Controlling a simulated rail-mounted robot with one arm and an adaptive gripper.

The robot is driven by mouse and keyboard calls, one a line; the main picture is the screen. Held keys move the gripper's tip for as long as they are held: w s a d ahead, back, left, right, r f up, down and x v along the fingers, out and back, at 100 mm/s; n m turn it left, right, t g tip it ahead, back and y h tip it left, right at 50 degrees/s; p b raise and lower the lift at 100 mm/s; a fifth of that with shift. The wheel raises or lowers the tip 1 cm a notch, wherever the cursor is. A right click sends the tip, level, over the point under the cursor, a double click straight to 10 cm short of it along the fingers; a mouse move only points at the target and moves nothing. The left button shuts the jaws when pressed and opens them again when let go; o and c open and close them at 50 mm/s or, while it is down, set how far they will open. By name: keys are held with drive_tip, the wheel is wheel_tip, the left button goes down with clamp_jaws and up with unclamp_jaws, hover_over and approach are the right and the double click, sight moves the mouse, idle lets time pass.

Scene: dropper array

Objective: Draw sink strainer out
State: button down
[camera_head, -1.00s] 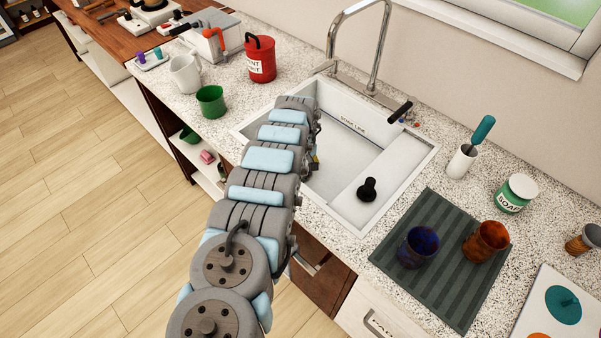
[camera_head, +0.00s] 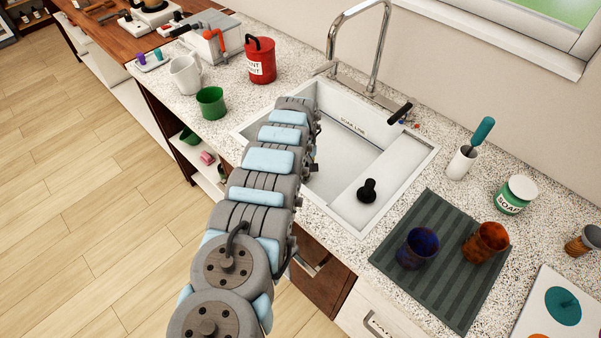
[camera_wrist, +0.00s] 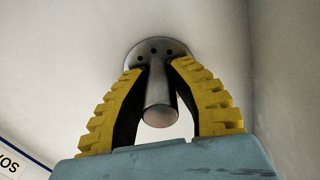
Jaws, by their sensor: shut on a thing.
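The sink strainer (camera_wrist: 154,48) is a round grey metal disc with small dark holes and a central stem ending in a cylindrical knob. In the wrist view it is against the pale sink floor; I cannot tell whether it is seated or slightly raised. My gripper (camera_wrist: 159,72) has yellow ridged fingers, shut on the stem from both sides near the disc. The white sink (camera_head: 340,215) is in the middle of the head view. My arm hides the strainer and most of the gripper there.
A black-knobbed stopper (camera_head: 367,190) stands on the pale ledge at the sink's right. A tall faucet (camera_head: 331,45) rises behind the sink. A green cup (camera_head: 211,102) and red canister (camera_head: 260,60) are left. Two cups stand on a dark mat (camera_head: 455,283) at right.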

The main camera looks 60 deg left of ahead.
drive_tip(key=shift+r+p, duration=0.55)
drive_tip(key=shift+r, duration=0.15)
idle(0.4)
drive_tip(key=shift+r+p, duration=1.35)
drive_tip(key=shift+r, duration=0.6)
